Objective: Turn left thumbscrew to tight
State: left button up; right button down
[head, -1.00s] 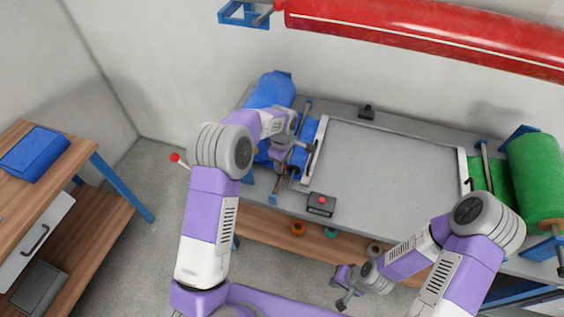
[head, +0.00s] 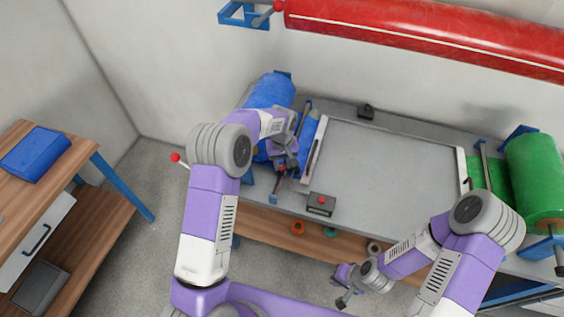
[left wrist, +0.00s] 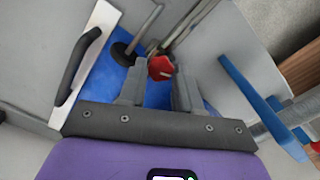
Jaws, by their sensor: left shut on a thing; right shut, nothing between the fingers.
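The left thumbscrew is a red knob (left wrist: 160,68) with a pale mark on it. It sits between the fingertips of my left gripper (left wrist: 158,80) in the left wrist view, and the gripper is shut on it. In the head view my left gripper (head: 282,168) is at the left end of the work table, by the blue roll (head: 270,92), and the arm partly hides the spot. My right gripper (head: 344,299) is shut and empty, low in front of the table's front edge.
A black clamp handle (left wrist: 78,66) on a pale bar stands beside the left gripper. A control box with a red button (head: 321,204) sits at the table's front edge. The grey table top (head: 385,165) is clear. A green roll (head: 540,180) is at the right.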

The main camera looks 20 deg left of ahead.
aim_at(282, 166)
pick_arm(q)
jog(key=shift+m, duration=0.5)
jog(key=o, duration=1)
jog(key=shift+o, duration=0.2)
notch_tip(282, 166, up, 8)
jog(key=shift+f+p, duration=0.2)
jog(key=shift+p, duration=0.25)
